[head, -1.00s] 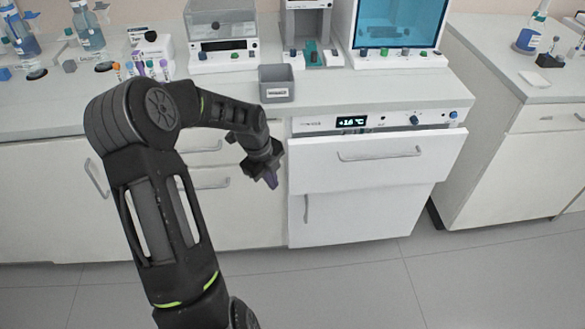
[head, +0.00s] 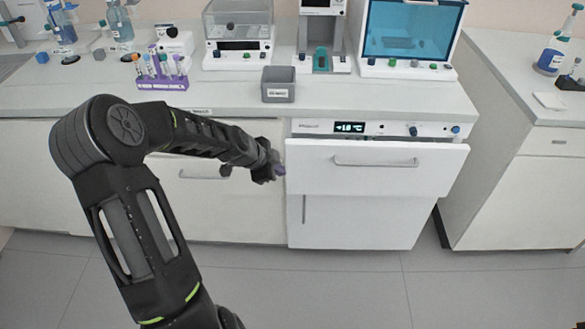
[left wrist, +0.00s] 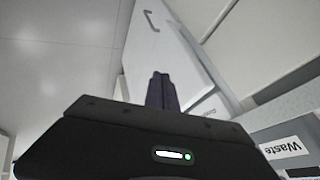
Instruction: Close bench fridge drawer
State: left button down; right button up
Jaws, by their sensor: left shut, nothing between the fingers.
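The bench fridge drawer (head: 375,180) has a white front with a grey bar handle (head: 376,162). Its front stands out past the fridge body and lower door (head: 365,222), so it is partly open. My left gripper (head: 279,172) is shut and empty at the left edge of the drawer front; I cannot tell whether it touches. In the left wrist view its purple-grey fingers (left wrist: 162,92) are together, pointing at the white drawer front (left wrist: 172,45), with the handle (left wrist: 151,21) beyond. My right gripper is not in view.
The fridge control strip with a lit display (head: 349,128) is above the drawer. A grey waste bin (head: 278,86) and a purple tube rack (head: 163,83) stand on the bench. The floor (head: 480,290) in front is clear.

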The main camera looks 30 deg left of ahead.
aim_at(293, 159)
pick_arm(q)
jog(key=shift+w+f, duration=0.1)
jog(key=shift+f, duration=0.05)
jog(key=w+f+p, duration=0.1)
jog(key=w+f, duration=0.1)
jog(key=w, duration=0.1)
jog(key=w+a+f, duration=0.1)
jog(key=w+f, duration=0.2)
jog(key=w+f+p, duration=0.1)
jog(key=w+f, duration=0.1)
jog(key=w, duration=0.1)
jog(key=shift+a+f+p, duration=0.25)
jog(key=shift+f+p, duration=0.05)
jog(key=shift+f, duration=0.05)
jog(key=shift+w, duration=0.1)
jog(key=w+b, duration=0.1)
jog(key=b, duration=0.1)
jog(key=w+a+b, duration=0.1)
jog(key=b, duration=0.1)
jog(key=w+a+b, duration=0.1)
jog(key=b, duration=0.1)
jog(key=shift+w+a+f+b, duration=0.2)
jog(key=shift+w+f+b, duration=0.1)
jog(key=shift+w+b, duration=0.1)
jog(key=shift+w+a+r, duration=0.2)
jog(key=shift+r, duration=0.3)
